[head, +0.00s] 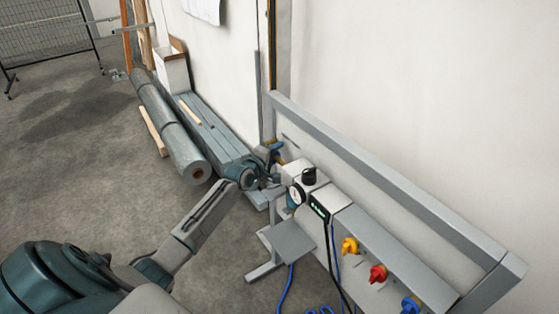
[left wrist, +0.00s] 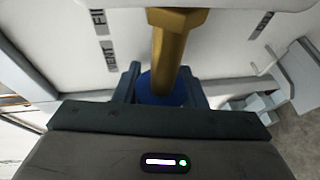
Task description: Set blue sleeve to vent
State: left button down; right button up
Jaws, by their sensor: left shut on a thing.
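The blue sleeve (left wrist: 160,92) sits between the two fingers of my left gripper (left wrist: 162,86) in the left wrist view, around or at the end of a brass stem (left wrist: 178,45). The gripper is shut on it, and the fingers hide its sides. Dark lettering on the pale panel, at upper left, reads in part as "FIL" (left wrist: 98,20) and "ENT" (left wrist: 112,55). In the head view my left gripper (head: 272,164) is at the far end of the panel, where the sleeve cannot be made out. My right gripper is not in view.
The grey-framed panel (head: 400,192) carries a gauge (head: 296,195), a black knob (head: 309,176), and yellow (head: 349,246), red (head: 378,274) and blue (head: 410,305) knobs. A small grey shelf (head: 290,241) juts out. A rolled grey sheet (head: 172,128) lies by the wall; floor at left is open.

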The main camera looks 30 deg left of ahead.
pick_arm(q)
jog(key=c, duration=1.3)
grip_release()
jog(key=shift+a+r, duration=0.1)
jog(key=shift+o, duration=1.2)
jog(key=shift+a, duration=0.1)
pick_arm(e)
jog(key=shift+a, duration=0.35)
pick_arm(q)
jog(key=shift+s, duration=0.15)
jog(key=s+r+p, duration=0.1)
jog(key=s+p, duration=0.1)
jog(key=s, duration=0.8)
jog(key=shift+r+p, duration=0.35)
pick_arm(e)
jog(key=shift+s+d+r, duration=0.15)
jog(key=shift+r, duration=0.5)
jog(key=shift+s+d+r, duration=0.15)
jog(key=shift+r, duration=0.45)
pick_arm(q)
jog(key=shift+s, duration=0.1)
